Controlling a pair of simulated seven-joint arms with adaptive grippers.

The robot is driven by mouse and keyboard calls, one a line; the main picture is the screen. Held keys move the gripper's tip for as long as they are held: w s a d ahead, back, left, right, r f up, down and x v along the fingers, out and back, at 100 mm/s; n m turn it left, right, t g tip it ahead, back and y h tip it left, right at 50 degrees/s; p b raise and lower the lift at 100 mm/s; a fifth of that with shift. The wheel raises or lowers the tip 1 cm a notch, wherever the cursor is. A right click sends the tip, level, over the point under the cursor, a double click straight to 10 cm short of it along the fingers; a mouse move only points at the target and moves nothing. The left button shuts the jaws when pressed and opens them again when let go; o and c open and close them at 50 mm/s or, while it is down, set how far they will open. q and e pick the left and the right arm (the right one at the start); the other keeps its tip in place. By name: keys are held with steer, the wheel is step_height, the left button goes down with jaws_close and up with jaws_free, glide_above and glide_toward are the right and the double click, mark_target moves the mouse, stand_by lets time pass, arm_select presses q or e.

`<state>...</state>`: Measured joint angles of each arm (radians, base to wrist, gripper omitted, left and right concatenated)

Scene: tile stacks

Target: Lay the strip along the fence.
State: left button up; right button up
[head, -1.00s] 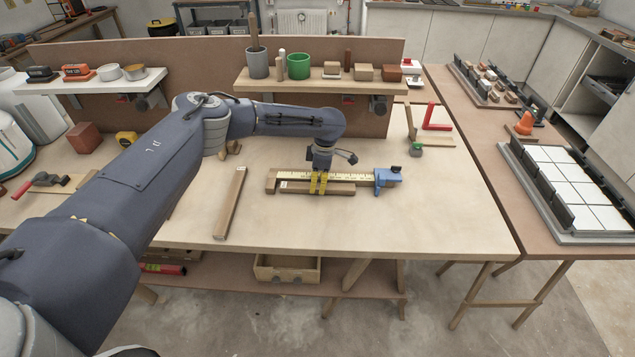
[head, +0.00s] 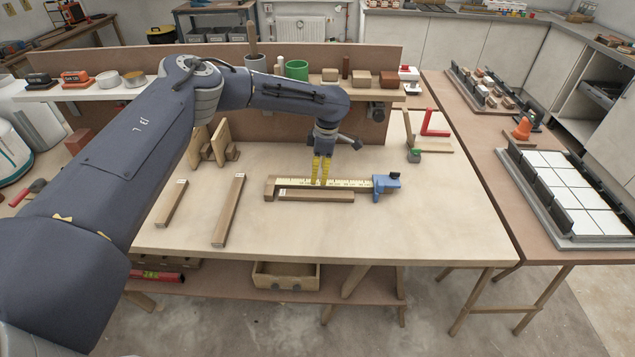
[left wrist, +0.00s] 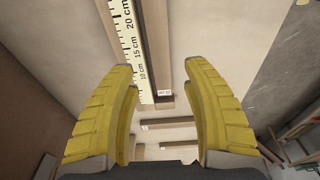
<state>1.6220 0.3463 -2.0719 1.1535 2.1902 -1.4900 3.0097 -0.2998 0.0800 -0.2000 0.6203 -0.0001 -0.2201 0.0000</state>
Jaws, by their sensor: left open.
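A brown wooden strip (head: 318,197) with a white label at its left end lies along the front of the fence (head: 350,183), which carries a yellow centimetre scale. The strip looks parallel to the fence; I cannot tell whether they touch. A blue stop (head: 386,184) sits at the fence's right end. My left gripper (head: 322,182) has yellow fingers, points down and is open and empty above the fence. In the left wrist view the open fingers (left wrist: 160,68) stand on either side of the scale (left wrist: 128,40) and the strip (left wrist: 156,40). My right gripper is not in view.
Two more labelled strips (head: 228,210) (head: 172,203) lie on the table to the left. Wooden blocks (head: 218,148) stand behind them. A red square (head: 434,125) stands at the back right. The table's front and right are clear. A shelf with cups and blocks runs behind.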

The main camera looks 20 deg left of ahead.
arm_select(q)
steer(key=shift+d+r, duration=0.15)
steer(key=shift+r, duration=1.1)
steer(key=shift+d+r, duration=0.15)
steer(key=shift+r, duration=1.05)
